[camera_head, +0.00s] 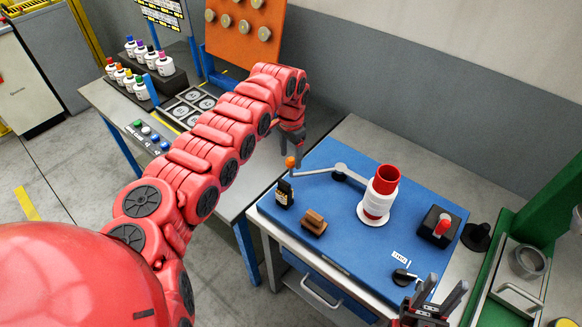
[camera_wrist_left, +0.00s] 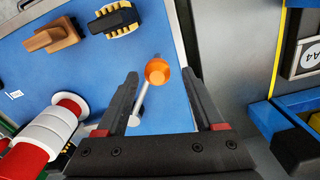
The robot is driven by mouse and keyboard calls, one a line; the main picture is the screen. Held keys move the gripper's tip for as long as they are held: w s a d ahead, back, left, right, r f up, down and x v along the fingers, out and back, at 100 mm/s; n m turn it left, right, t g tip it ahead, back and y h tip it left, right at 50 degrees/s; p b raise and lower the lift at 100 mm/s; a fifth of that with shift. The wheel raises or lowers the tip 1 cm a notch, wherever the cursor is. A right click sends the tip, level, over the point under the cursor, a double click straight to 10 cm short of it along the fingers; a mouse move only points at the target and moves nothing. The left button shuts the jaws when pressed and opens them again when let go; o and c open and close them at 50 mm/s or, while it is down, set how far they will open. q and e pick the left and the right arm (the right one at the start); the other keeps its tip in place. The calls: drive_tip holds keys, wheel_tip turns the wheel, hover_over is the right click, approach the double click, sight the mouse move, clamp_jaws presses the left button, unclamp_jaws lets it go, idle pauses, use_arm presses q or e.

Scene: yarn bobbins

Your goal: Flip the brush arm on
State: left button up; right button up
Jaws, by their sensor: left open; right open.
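The brush arm (camera_head: 318,171) is a grey lever with an orange knob (camera_head: 290,162) at its left end. It lies over the blue board from a dark pivot near a red and white bobbin (camera_head: 378,205). My left gripper (camera_head: 293,150) points down at the knob end. In the left wrist view the orange knob (camera_wrist_left: 157,71) shows between the open fingertips of my left gripper (camera_wrist_left: 160,74), apart from both in the picture; contact cannot be told. My right gripper (camera_head: 436,292) is open and empty at the board's front right.
On the blue board (camera_head: 320,245) stand a black and yellow block (camera_head: 284,193), a brown block (camera_head: 313,222) and a black box with a red switch (camera_head: 437,226). A side table with bottles (camera_head: 140,52) is at the left. A green frame (camera_head: 505,255) is at the right.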

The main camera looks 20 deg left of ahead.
use_arm(q)
wheel_tip(320, 180, up, 12)
drive_tip(key=b, duration=0.3)
drive_tip(key=shift+f, duration=0.1)
